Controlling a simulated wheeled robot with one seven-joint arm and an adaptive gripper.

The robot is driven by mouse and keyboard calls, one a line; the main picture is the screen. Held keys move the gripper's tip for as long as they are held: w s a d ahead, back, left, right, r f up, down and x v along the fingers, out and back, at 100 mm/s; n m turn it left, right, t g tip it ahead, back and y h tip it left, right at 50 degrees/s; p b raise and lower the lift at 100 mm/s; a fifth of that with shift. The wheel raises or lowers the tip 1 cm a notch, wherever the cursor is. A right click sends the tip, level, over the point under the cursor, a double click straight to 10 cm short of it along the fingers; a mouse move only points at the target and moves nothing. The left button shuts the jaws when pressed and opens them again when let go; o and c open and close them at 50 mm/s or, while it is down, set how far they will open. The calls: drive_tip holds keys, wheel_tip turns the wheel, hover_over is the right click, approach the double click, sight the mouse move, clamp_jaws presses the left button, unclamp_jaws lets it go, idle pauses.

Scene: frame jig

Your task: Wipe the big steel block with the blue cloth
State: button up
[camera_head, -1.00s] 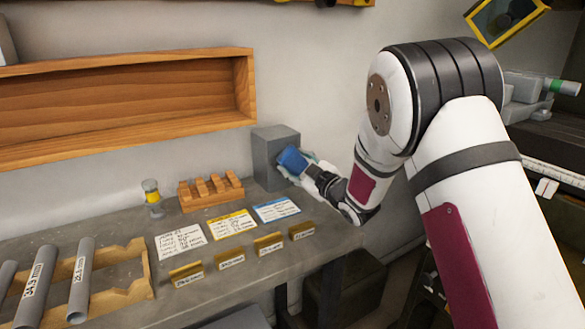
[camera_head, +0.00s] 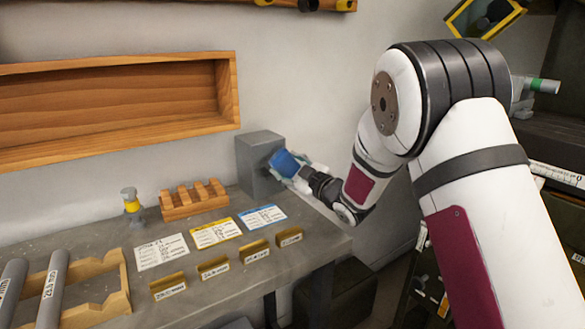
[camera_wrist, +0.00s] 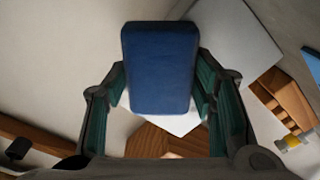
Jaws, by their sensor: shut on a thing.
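The big steel block (camera_head: 252,165) is a grey box standing upright at the far right of the bench, close to the wall. The blue cloth (camera_head: 284,161) looks like a thick folded pad and overlaps the block's right side in the head view. Whether it touches the block I cannot tell. My gripper (camera_head: 299,171) is to the right of the block and shut on the cloth. In the wrist view the cloth (camera_wrist: 160,65) stands between the two fingers of my gripper (camera_wrist: 158,92) and hides what lies behind it.
A wooden rack (camera_head: 195,204) and a yellow-banded bottle (camera_head: 132,203) stand left of the block. Paper cards (camera_head: 212,232) and small brass label holders (camera_head: 214,266) lie in front. A wooden wall shelf (camera_head: 110,139) hangs above the bench (camera_head: 320,238).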

sight(260, 161)
drive_tip(key=shift+s+a+b, duration=0.5)
drive_tip(key=shift+s+a, duration=0.45)
drive_tip(key=shift+a, duration=0.35)
drive_tip(key=shift+s+a+b, duration=0.55)
drive_tip(key=shift+s+a, duration=0.45)
drive_tip(key=shift+a, duration=0.3)
drive_tip(key=shift+s+a+b, duration=0.5)
drive_tip(key=shift+s+a, duration=0.45)
drive_tip(key=shift+a, duration=0.35)
drive_tip(key=shift+w+d+r, duration=0.85)
drive_tip(key=shift+d+r, duration=0.25)
drive_tip(key=shift+w+d+b, duration=0.35)
drive_tip(key=shift+w+d, duration=0.5)
drive_tip(key=shift+d, duration=0.25)
drive_tip(key=shift+w+d+b, duration=0.4)
drive_tip(key=shift+w+d, duration=0.45)
drive_tip(key=shift+d, duration=0.3)
drive_tip(key=shift+w+d+b, duration=0.35)
drive_tip(key=shift+w+d, duration=0.5)
drive_tip(key=shift+d, duration=0.25)
drive_tip(key=shift+s, duration=0.1)
